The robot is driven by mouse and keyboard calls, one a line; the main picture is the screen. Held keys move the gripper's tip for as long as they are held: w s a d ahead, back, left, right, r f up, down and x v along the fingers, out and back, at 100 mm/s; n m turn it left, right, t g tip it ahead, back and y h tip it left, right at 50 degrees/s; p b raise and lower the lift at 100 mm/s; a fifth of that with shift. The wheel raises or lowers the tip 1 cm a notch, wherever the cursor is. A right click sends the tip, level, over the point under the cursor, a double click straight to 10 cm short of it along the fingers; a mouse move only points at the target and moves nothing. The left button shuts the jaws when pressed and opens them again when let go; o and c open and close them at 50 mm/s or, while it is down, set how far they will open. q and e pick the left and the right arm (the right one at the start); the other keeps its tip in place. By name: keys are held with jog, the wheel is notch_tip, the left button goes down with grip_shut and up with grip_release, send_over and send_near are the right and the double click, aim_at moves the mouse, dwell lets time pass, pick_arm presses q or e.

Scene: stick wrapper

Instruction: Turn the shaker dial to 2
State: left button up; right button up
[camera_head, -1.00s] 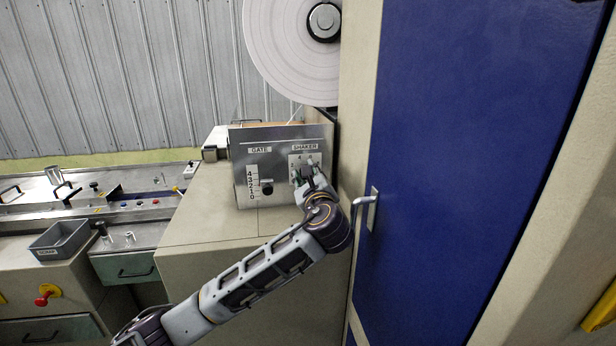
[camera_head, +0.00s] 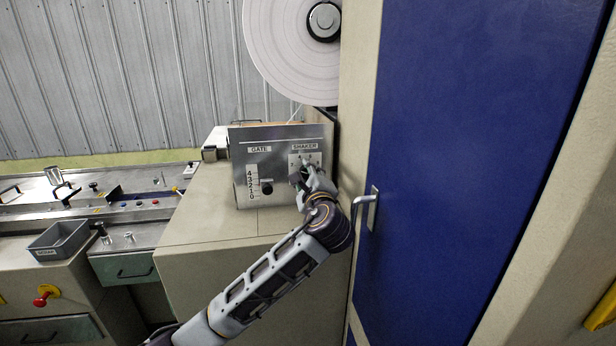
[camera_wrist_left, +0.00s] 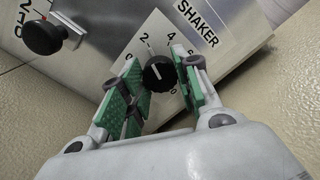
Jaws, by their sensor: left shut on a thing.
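The shaker dial (camera_wrist_left: 159,74) is a round black knob on a white scale plate under the word SHAKER. Its white pointer line is tilted to the upper left, toward the side with the 0 and 2 marks; I cannot tell the exact mark. My left gripper (camera_wrist_left: 156,68) has its green-padded fingers on either side of the dial and is shut on it. In the head view the left gripper (camera_head: 303,178) reaches the shaker plate (camera_head: 305,158) on the grey control panel (camera_head: 275,143), hiding most of the dial. My right gripper is not in view.
The GATE slider (camera_head: 266,187), a black knob beside a number scale, is left of the dial. A blue cabinet door (camera_head: 450,150) with a metal handle (camera_head: 366,205) stands close to the right of my arm. A paper roll (camera_head: 285,50) hangs above.

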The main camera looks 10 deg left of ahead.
pick_arm(q)
jog(key=o, duration=1.1)
jog(key=shift+c, duration=0.2)
jog(key=v, duration=1.2)
jog(key=shift+f, duration=0.1)
